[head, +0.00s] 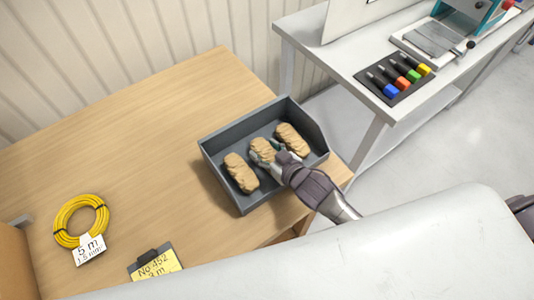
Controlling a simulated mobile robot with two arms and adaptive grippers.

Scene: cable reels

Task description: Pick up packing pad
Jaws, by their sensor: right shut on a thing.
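Three tan, crumpled packing pads lie in a grey open bin on the wooden table in the head view. The left packing pad (240,173) and the right packing pad (292,139) rest on the bin floor. My right gripper (265,155) reaches into the bin (219,186) from the lower right and is shut on the middle packing pad (262,148). The fingers hide part of that pad, and I cannot tell whether it is clear of the bin floor. My left gripper is not in view.
A yellow cable coil (66,238) with a white tag lies at the left of the wooden table (130,150). A clipboard with a yellow note (155,266) lies at the front edge. A white bench (340,75) at the right holds coloured-handled tools (397,80).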

